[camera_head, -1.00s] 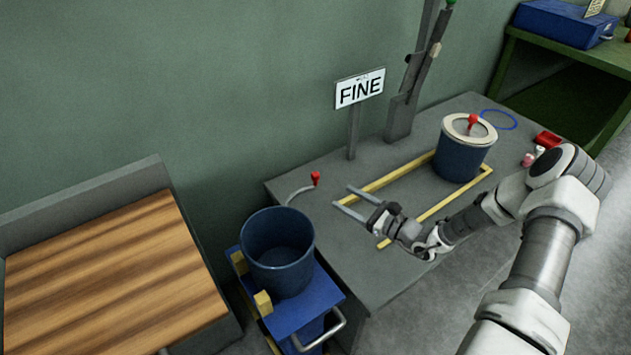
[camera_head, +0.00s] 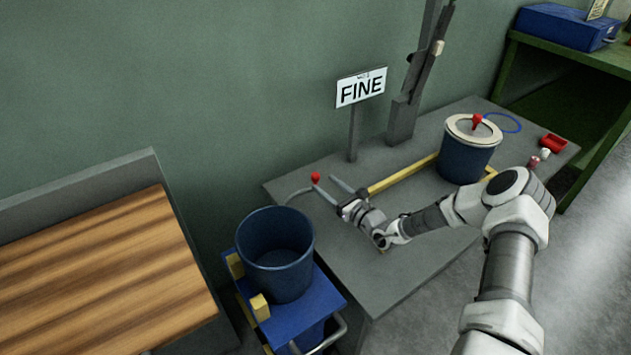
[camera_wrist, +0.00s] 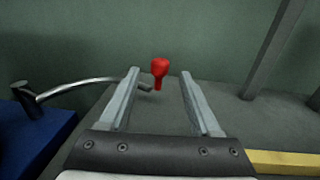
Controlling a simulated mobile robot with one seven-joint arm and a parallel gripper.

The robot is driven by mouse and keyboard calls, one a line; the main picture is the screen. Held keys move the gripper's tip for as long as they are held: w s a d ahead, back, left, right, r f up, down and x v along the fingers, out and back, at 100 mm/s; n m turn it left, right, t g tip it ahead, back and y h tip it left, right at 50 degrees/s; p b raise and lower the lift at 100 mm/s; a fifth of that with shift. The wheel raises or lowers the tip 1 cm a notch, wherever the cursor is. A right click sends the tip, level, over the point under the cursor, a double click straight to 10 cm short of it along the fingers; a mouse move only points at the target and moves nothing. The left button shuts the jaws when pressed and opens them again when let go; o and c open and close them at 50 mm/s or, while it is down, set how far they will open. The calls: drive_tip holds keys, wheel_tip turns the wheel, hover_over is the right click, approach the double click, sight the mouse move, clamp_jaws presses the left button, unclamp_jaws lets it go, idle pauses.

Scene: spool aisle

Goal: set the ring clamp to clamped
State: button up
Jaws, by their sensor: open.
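A red knob (camera_head: 315,177) stands near the left back edge of the grey bench, at the end of a curved grey bar (camera_head: 297,193). The red knob also shows in the wrist view (camera_wrist: 159,67), between and just beyond my fingertips, with the curved bar (camera_wrist: 80,88) running left from it. I take these as the ring clamp, though no label shows this. My gripper (camera_head: 325,182) is open and empty, its two fingers pointing toward the knob. In the wrist view the fingers are on either side of the knob, apart from it.
An open blue bucket (camera_head: 275,255) sits on a blue cart at the bench's left end. A lidded blue bucket (camera_head: 464,158) with another red knob stands inside a yellow frame (camera_head: 402,174). A FINE sign (camera_head: 361,88) and a dark upright post (camera_head: 405,115) rise behind.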

sight(319, 179)
drive_tip(key=b+x, duration=0.1)
drive_tip(key=x, duration=0.4)
drive_tip(key=shift+w+a, duration=0.2)
drive_tip(key=shift+w, duration=0.1)
clamp_jaws()
idle(1.1)
